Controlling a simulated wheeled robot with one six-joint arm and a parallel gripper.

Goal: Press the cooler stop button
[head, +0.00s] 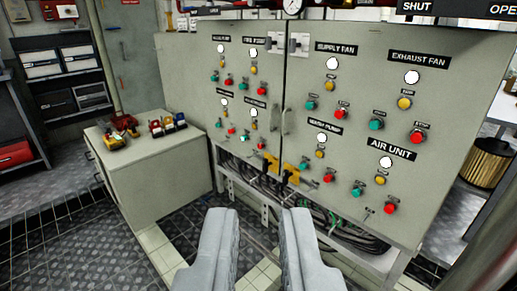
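The grey control cabinet (385,33) fills the middle and right of the head view, with several groups of white lamps, yellow lamps, green buttons and red buttons. I can read labels such as SUPPLY FAN, EXHAUST FAN and AIR UNIT. Two small labels at the lower left of the panel, one of them here (255,103), are too small to read, so I cannot tell which red button is the cooler stop. My gripper (259,211) is open and empty at the bottom centre, its two grey fingers apart. It appears in front of the cabinet, touching no button.
A low grey box (165,178) stands left of the cabinet with small coloured items on top. Yellow handles (290,174) and cables (345,232) show under the panel. A gold cylinder (487,162) stands at the right. Dark floor plates (90,250) lie clear at lower left.

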